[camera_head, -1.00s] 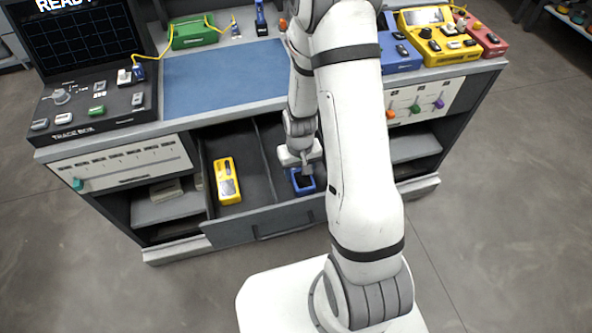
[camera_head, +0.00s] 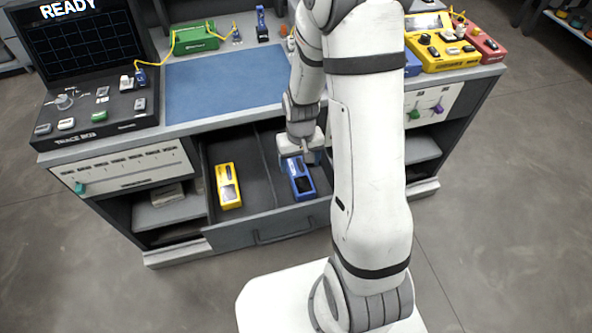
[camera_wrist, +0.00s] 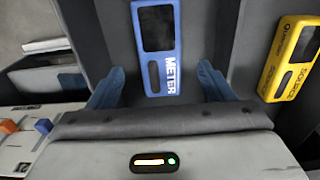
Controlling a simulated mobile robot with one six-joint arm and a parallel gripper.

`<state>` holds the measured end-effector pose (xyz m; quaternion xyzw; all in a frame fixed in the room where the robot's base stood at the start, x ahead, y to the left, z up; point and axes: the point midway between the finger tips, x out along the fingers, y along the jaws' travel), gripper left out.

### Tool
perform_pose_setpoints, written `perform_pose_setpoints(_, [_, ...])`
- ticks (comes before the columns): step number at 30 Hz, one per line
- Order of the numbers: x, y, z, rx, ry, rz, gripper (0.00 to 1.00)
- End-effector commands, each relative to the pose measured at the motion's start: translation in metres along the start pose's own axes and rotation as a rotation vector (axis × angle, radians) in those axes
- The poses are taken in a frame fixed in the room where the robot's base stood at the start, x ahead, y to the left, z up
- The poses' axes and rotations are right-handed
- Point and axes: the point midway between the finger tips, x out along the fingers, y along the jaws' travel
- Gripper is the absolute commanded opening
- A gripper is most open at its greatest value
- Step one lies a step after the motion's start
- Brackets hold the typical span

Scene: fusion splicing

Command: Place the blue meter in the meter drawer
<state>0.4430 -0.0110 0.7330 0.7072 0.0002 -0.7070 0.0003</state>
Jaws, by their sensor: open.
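The blue meter (camera_head: 300,178) lies flat in the right compartment of the open drawer (camera_head: 262,226). In the wrist view the meter (camera_wrist: 157,45) shows its "METER" lettering and dark screen, just beyond my fingertips. My gripper (camera_head: 301,160) is over the back part of that compartment, behind the meter. In the wrist view its two blue fingers (camera_wrist: 157,80) stand apart, one on each side of the meter's near end, with gaps on both sides.
A yellow source (camera_head: 228,186) lies in the left compartment; it also shows in the wrist view (camera_wrist: 292,58). A divider separates the compartments. The blue mat (camera_head: 225,80) on the bench is clear. A trace box (camera_head: 100,105) stands at the left.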

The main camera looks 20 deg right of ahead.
Motion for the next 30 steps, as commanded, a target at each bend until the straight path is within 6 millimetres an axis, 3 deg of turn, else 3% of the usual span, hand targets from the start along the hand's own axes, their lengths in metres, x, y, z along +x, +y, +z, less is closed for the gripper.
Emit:
perform_pose_setpoints(3, [-0.026, 0.0, -0.001, 0.0, 0.005, 0.0, 0.74])
perform_pose_setpoints(12, [-0.057, 0.0, 0.001, 0.001, 0.005, 0.0, 0.74])
perform_pose_setpoints(16, [-0.084, 0.0, 0.009, 0.001, 0.029, 0.0, 0.74])
perform_pose_setpoints(24, [-0.17, 0.001, 0.061, 0.002, 0.116, -0.001, 0.74])
perform_pose_setpoints(30, [-0.211, 0.0, 0.107, 0.003, 0.168, -0.002, 0.74])
